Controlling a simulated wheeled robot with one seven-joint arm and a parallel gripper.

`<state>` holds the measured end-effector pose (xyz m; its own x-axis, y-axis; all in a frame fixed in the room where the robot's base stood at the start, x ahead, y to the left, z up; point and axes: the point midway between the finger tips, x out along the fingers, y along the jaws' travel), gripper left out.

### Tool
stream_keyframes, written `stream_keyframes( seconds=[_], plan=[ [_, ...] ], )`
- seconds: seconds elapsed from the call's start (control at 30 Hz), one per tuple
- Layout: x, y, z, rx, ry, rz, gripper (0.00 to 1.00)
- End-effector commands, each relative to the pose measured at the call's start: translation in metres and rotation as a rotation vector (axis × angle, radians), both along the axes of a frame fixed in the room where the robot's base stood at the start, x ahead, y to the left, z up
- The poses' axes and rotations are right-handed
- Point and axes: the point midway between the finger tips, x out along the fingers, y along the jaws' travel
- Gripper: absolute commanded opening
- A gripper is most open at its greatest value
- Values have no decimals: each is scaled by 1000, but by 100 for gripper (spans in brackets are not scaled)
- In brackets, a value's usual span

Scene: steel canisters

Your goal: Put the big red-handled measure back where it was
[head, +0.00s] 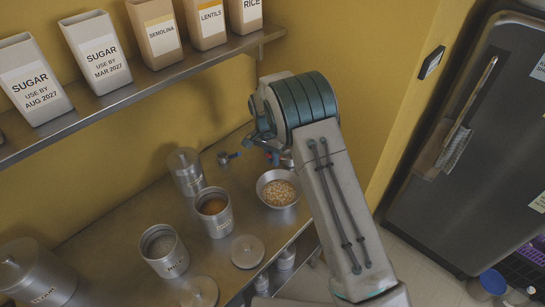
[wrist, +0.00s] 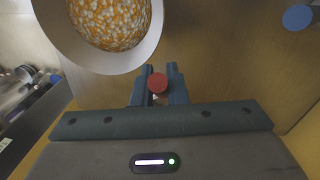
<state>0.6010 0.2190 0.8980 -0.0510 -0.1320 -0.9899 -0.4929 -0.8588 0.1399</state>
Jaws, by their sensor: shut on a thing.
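The red handle (wrist: 158,80) of the measure is between the two fingers of my gripper (wrist: 158,90) in the wrist view, seen end-on. Its cup is hidden, so I cannot tell its size or whether it touches the counter. In the head view a bit of red (head: 271,155) shows by my gripper, largely hidden by my arm. My gripper is shut on the handle, close to the counter (head: 145,212), just beside the metal bowl (wrist: 150,52) of orange and white grains. The bowl also shows in the head view (head: 262,188).
A blue-handled measure (head: 224,158) lies left of my gripper. Open canisters with orange (head: 220,226) and white (head: 168,266) contents, a lidded canister (head: 188,178) and loose lids (head: 247,251) crowd the counter. A shelf (head: 150,80) of labelled containers overhangs the back.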

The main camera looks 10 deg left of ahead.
Motion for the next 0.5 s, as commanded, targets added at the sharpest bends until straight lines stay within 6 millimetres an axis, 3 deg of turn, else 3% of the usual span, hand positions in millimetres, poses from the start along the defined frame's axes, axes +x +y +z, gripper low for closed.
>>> stream_keyframes(
  seconds=[0.17, 0.2, 0.27, 0.5],
  plan=[
    [0, 0, -5, 0, 0, 0, 0],
    [0, 0, -3, 0, 0, 0, 21],
    [0, 0, -3, 0, 0, 0, 35],
    [0, 0, -3, 0, 0, 0, 35]
  ],
)
